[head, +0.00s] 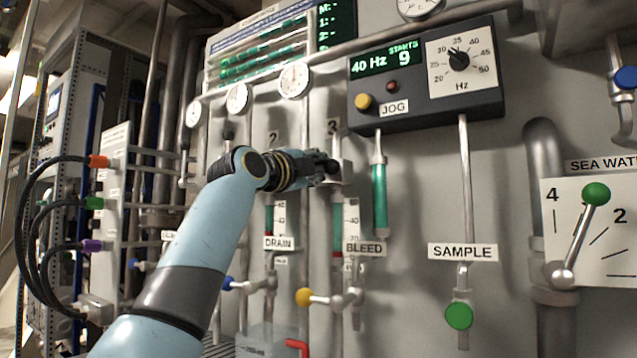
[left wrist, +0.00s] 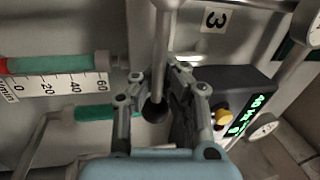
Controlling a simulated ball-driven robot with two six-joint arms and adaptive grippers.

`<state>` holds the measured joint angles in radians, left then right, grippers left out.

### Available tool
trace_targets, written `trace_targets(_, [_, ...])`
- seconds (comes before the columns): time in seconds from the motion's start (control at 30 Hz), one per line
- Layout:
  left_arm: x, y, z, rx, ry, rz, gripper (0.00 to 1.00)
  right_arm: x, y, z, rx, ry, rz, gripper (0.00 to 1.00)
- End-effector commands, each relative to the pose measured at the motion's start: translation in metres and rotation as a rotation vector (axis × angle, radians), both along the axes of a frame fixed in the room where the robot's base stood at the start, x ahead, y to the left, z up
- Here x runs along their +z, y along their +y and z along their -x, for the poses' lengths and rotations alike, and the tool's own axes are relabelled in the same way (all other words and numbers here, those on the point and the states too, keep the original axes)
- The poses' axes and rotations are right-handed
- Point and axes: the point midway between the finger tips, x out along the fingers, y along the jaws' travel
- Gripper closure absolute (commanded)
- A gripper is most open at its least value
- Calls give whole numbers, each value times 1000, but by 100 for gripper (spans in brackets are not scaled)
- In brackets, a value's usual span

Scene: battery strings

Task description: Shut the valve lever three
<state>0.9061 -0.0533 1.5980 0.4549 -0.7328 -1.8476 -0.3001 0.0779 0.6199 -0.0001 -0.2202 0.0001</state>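Valve lever three is a pale metal rod (left wrist: 164,45) with a black ball knob (left wrist: 155,109) in the left wrist view, beside the label "3" (left wrist: 214,19). My left gripper (left wrist: 157,72) has its two fingers on either side of the lever, with the knob between them near the palm. The fingers look spread, and I cannot tell whether either touches the knob. In the head view my left gripper (head: 318,164) is just below the label "3" (head: 332,127) and hides most of the lever and valve. My right gripper is not in view.
The dark control box with the JOG button (head: 395,107) juts out above right of the gripper. A green tube (head: 380,195) hangs below it. The BLEED valve's yellow knob (head: 303,297) and DRAIN label (head: 279,243) are lower down. Another black knob (head: 228,135) is at left.

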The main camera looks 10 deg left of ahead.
Motion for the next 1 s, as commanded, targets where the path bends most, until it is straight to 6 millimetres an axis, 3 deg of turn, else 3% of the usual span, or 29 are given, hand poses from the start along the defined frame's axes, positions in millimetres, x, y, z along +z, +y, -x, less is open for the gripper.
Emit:
trace_targets(0.2, [-10, -1, 0, -3, -8, -53, 100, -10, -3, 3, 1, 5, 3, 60])
trace_targets(0.67, [-16, -2, -1, -5, 0, -64, 100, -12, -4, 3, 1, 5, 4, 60])
trace_targets(0.9, [-14, -3, -1, -6, -1, -62, 68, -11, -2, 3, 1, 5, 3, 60])
trace_targets(1.0, [-13, -2, -1, -6, -4, -60, 67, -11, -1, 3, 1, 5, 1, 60])
